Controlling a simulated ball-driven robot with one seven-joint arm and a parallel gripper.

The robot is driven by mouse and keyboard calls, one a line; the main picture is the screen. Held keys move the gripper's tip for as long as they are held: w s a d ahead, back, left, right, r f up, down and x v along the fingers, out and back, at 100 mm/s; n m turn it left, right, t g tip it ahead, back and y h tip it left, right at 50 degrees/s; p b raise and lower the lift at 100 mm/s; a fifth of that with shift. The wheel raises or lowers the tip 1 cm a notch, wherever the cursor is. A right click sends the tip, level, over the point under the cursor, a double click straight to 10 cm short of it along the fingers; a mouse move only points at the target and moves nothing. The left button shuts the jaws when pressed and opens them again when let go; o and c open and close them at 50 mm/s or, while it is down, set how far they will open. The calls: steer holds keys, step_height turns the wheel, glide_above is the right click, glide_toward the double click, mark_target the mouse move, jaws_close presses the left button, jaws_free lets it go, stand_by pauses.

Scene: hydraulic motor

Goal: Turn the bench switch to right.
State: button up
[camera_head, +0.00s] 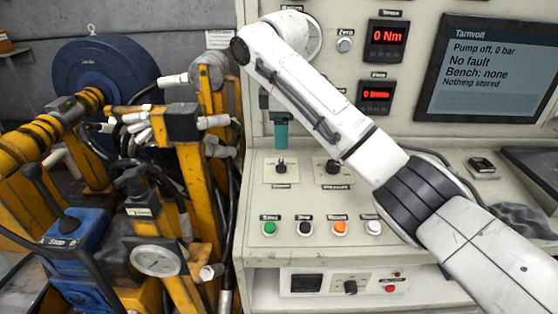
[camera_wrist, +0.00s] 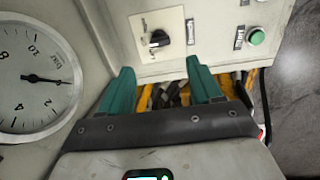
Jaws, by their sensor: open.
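Two black rotary switches on pale square plates sit on the bench's sloping panel in the head view, a left one (camera_head: 281,168) and a right one (camera_head: 333,167).
Green (camera_head: 269,228), black (camera_head: 305,228), orange (camera_head: 339,228) and white buttons line the panel's front. A display (camera_head: 487,70) stands at right. Yellow machinery with hoses (camera_head: 180,125) crowds the left. A large dial gauge (camera_wrist: 35,78) is close beside my gripper in the wrist view.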

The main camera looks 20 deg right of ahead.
mark_target(280, 162)
steer(key=f, duration=0.3)
steer(key=w+f, duration=0.1)
steer(key=f, duration=0.5)
steer(key=shift+w+d+f+p, duration=0.2)
steer(key=shift+w+f+p, duration=0.05)
steer(key=shift+p, duration=0.1)
steer(key=shift+c, duration=0.4)
steer(key=c, duration=1)
steer(key=shift+o, duration=0.2)
steer(key=shift+r+m+p, duration=0.1)
steer(key=shift+m+p, duration=0.3)
steer(key=shift+p, duration=0.2)
steer(key=shift+m+p, duration=0.3)
steer(key=shift+p, duration=0.05)
steer(key=m+p, duration=0.3)
steer(key=shift+r, duration=0.1)
steer(key=shift+m+p, duration=1.3)
steer(key=shift+m, duration=0.9)
